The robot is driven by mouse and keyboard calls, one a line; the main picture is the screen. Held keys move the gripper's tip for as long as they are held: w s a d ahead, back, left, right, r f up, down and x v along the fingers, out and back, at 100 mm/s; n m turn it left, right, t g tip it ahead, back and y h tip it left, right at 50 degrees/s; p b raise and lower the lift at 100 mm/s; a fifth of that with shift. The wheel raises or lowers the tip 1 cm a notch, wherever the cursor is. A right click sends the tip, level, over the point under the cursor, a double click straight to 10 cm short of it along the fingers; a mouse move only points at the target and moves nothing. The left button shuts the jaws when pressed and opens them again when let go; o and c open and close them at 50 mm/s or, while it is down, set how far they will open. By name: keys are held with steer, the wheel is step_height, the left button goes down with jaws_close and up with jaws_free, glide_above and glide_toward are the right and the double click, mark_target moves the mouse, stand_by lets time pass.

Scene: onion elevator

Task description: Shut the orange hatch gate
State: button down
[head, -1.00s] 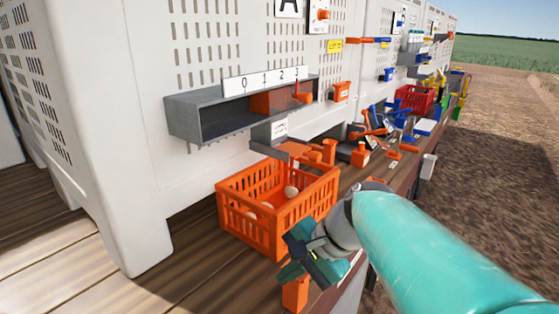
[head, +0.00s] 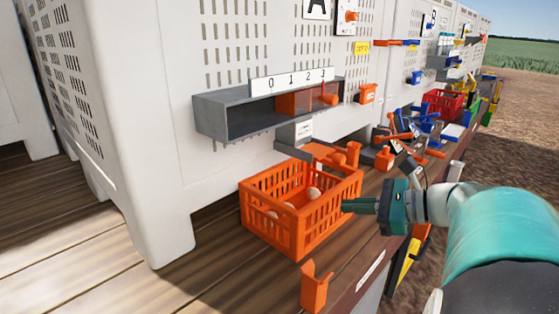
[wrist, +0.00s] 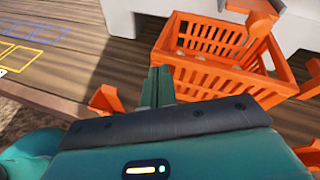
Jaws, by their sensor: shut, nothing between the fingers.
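An orange flat piece with an upright handle (head: 348,155), which looks like the hatch gate, sits under the grey chute (head: 295,134) on the white wall. Whether it is open or shut I cannot tell. In the wrist view an orange part (wrist: 256,14) at the top right looks like the same piece. Below it stands an orange crate (head: 298,229) holding a few pale round onions (head: 313,193); the crate also shows in the wrist view (wrist: 205,76). My gripper (head: 346,206) is shut and empty, at the right side of the crate and apart from the gate piece.
A grey trough (head: 225,117) marked 0 to 3 with an orange slider (head: 300,101) is on the wall above. An orange bracket (head: 314,288) stands on the wooden deck in front. Blue and orange tools (head: 405,140) and a red crate (head: 443,104) crowd the shelf further right.

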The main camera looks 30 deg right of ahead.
steer(key=s+d+r+m+t+h, duration=0.1)
steer(key=s+d+r+m+t, duration=0.15)
steer(key=d, duration=0.35)
steer(key=s+d+r+m+t+h, duration=0.1)
steer(key=d+m+t, duration=0.25)
steer(key=d, duration=0.25)
glide_toward(334, 156)
steer(key=shift+g, duration=0.4)
steer(key=w, duration=0.4)
steer(key=shift+w+a, duration=0.2)
steer(key=shift+w, duration=0.15)
steer(key=shift+w, duration=0.1)
steer(key=x, duration=0.7)
steer(key=shift+w+a, duration=0.15)
steer(key=shift+a+r, duration=0.1)
steer(key=shift+w+a, duration=0.1)
steer(key=shift+w, duration=0.05)
